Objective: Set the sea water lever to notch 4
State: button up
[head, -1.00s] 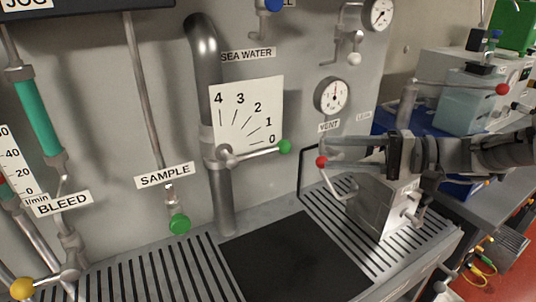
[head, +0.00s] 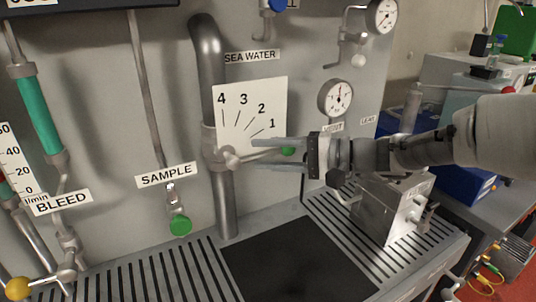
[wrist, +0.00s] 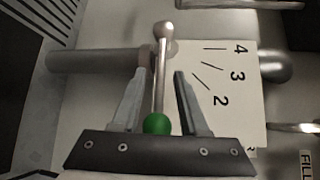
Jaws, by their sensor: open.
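The sea water lever (head: 254,155) is a metal rod with a green knob (head: 288,151), pivoting at a hub on the vertical pipe. It points right and slightly up, below the 1 mark on the white scale plate (head: 280,98). The plate's 0 is hidden behind my gripper. My gripper (head: 248,154) is open, with one finger above and one below the lever. In the wrist view the lever (wrist: 160,82) runs between the two spread fingers (wrist: 162,74), its green knob (wrist: 156,123) close to the palm. I see gaps on both sides of the rod.
A grey box with a lever (head: 388,208) stands on the slotted tray below my arm. A pressure gauge (head: 336,97) is on the panel above my gripper. The sample valve's green knob (head: 180,226) is at the left. The black mat (head: 298,262) is clear.

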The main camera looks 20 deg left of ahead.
grip_shut()
dwell(1.4)
